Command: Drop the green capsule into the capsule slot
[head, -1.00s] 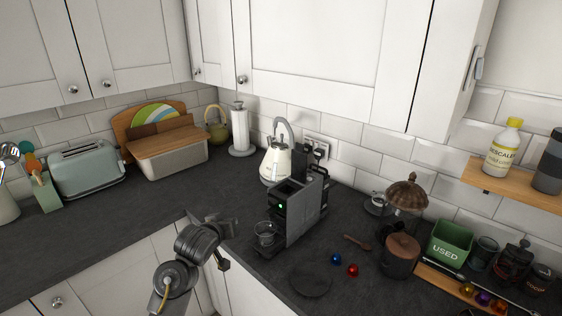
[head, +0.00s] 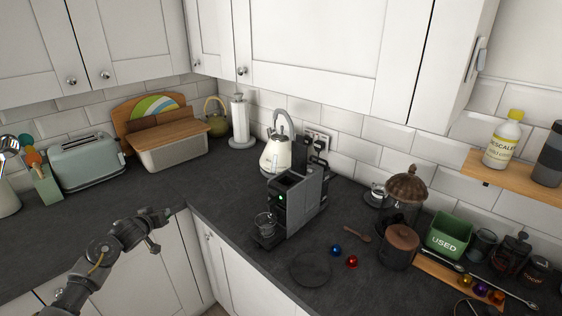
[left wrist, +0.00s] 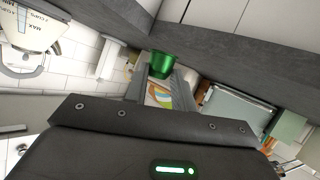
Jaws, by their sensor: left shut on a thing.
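The green capsule (left wrist: 162,64) shows at the fingertips of my left gripper (left wrist: 162,88) in the left wrist view, and the gripper is shut on it. In the head view my left gripper (head: 166,216) is at the left of the coffee machine (head: 305,205), near the worktop's front edge. The capsule cannot be made out there. The machine is grey and black, with a dark opening at its top (head: 287,181) and a small green light on its front. I do not see my right gripper.
A glass cup (head: 265,226) stands at the machine's front. A blue capsule (head: 336,250), a red capsule (head: 352,261) and a dark round plate (head: 311,268) lie to its right. A white kettle (head: 277,155) is behind. The left worktop is clear before the toaster (head: 88,159).

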